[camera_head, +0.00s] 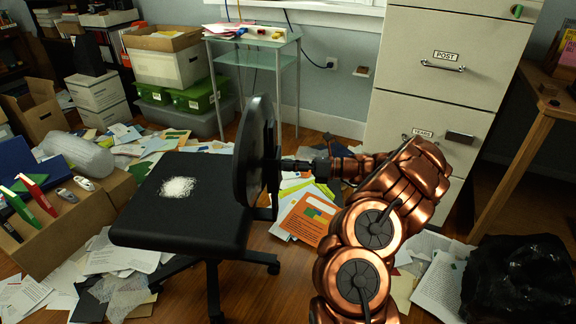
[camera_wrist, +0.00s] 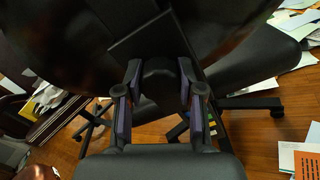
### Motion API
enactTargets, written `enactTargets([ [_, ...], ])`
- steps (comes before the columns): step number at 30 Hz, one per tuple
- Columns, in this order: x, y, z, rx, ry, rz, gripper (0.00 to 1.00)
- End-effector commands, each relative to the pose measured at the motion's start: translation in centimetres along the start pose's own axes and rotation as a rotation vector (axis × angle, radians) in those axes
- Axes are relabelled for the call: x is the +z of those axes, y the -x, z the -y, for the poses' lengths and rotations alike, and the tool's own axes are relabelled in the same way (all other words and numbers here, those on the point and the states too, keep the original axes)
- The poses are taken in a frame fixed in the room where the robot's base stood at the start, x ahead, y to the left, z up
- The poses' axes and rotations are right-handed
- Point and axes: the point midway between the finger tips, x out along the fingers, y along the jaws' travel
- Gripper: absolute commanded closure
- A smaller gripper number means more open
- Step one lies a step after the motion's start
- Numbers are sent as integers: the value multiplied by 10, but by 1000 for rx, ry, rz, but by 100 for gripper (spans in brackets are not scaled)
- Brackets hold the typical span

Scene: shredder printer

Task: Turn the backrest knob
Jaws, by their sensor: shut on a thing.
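The black office chair has a seat (camera_head: 185,212) with a white pile of shreds on it. Its round backrest (camera_head: 250,155) stands upright, seen nearly edge-on in the head view. The dark backrest knob (camera_wrist: 159,82) is between the two fingers of my gripper (camera_wrist: 160,95) in the wrist view. The gripper is shut on it, one finger on each side. In the head view my gripper (camera_head: 305,166) reaches in from the right, behind the backrest. The knob is hard to tell apart from the dark fingers there.
A filing cabinet (camera_head: 438,85) stands behind my arm. Papers (camera_head: 308,215) litter the floor around the chair. A black bag (camera_head: 520,280) lies at the lower right, a cardboard box (camera_head: 75,220) at the left. A small glass table (camera_head: 255,58) stands by the wall.

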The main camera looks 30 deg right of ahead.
Motion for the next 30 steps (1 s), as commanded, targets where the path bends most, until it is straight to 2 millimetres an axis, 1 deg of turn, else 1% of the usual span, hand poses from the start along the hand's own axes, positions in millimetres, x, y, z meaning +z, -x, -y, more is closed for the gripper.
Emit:
enactTargets([
  [5, 0, 0, 0, 0, 2, 0, 100],
  [8, -2, 0, 1, 0, 34, 1, 100],
  [18, -2, 0, 2, 0, 294, 1, 100],
  [30, -3, 0, 1, 1, 563, 2, 100],
])
